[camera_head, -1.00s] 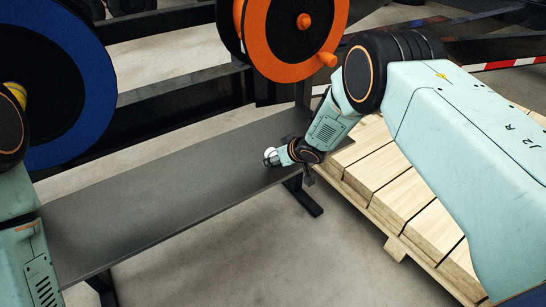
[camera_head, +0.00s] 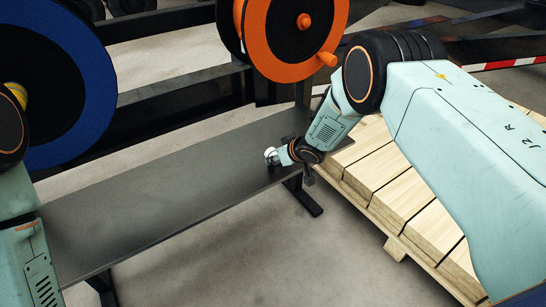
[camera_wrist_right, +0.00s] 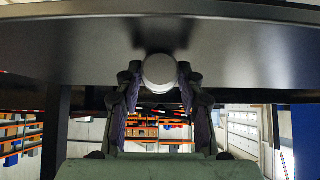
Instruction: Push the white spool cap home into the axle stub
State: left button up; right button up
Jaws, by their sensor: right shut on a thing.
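The white spool cap (camera_head: 270,156) is small and sits at the tip of my right gripper (camera_head: 274,160), just above the grey shelf near its right end. In the right wrist view the white cap (camera_wrist_right: 159,72) is round and lies between the two dark fingertips of my right gripper (camera_wrist_right: 158,80), which is shut on it. An orange stub (camera_head: 304,21) sticks out of the middle of the orange spool, up and to the right of the cap and well apart from it. I cannot tell whether it is the axle stub. My left gripper is out of view.
The long grey shelf (camera_head: 165,185) is otherwise bare. Behind it hang a blue spool (camera_head: 98,100) and an orange spool (camera_head: 285,68) with an orange knob (camera_head: 328,59). A pallet of wooden boards (camera_head: 400,190) stands at the right, near my right arm.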

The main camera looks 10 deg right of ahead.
aim_at(274, 152)
jog(key=shift+r+p, duration=1.35)
jog(key=shift+r, duration=0.2)
jog(key=shift+c, duration=0.2)
